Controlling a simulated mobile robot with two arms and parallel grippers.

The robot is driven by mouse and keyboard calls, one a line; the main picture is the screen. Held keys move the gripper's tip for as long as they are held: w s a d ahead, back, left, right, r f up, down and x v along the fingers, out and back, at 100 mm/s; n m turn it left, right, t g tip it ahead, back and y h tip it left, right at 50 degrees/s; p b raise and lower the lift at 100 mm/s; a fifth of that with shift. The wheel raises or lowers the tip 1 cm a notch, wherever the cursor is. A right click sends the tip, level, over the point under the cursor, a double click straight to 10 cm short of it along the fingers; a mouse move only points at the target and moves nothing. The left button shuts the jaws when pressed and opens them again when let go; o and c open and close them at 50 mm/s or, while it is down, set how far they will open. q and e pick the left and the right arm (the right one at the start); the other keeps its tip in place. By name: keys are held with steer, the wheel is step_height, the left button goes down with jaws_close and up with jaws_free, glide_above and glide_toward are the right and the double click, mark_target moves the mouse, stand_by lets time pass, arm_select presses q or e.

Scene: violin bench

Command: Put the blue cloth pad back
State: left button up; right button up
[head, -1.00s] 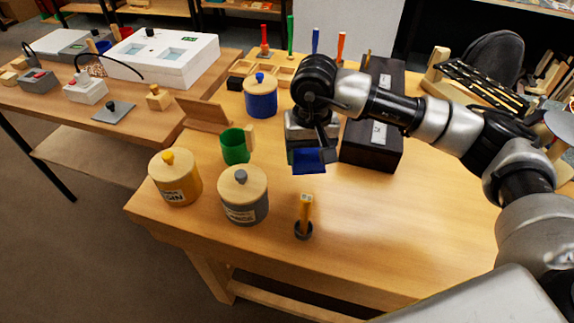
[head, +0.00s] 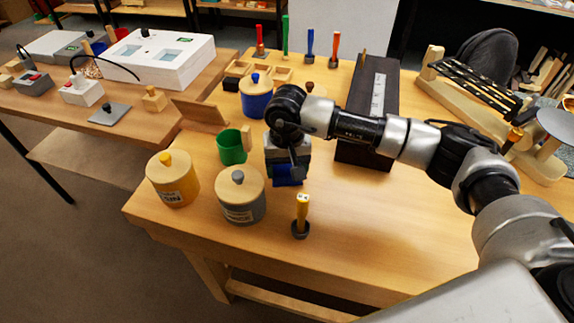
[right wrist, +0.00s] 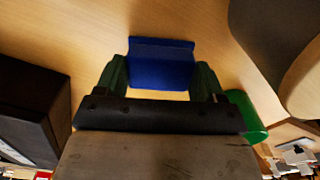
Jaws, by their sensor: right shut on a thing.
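The blue cloth pad (head: 288,178) is held in my right gripper (head: 287,170), near the middle of the bench. In the right wrist view the pad (right wrist: 160,60) lies between the two fingers of the gripper (right wrist: 161,78), over bare wood. My right gripper is shut on it. Its body hides part of the pad in the head view. I cannot tell whether the pad touches the bench top. My left gripper is not in view.
A green mug (head: 231,149) stands just left of the gripper. A grey jar (head: 241,203) and yellow jar (head: 173,184) stand front left, a blue jar (head: 256,103) behind. A dark box (head: 358,151) is right; the front right bench is clear.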

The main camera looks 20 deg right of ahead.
mark_target(287, 168)
steer(key=o, duration=0.9)
steer(key=shift+f, duration=0.1)
steer(key=shift+r+p, duration=0.3)
steer(key=shift+p, duration=0.1)
step_height(287, 168, up, 12)
steer(key=b, duration=0.1)
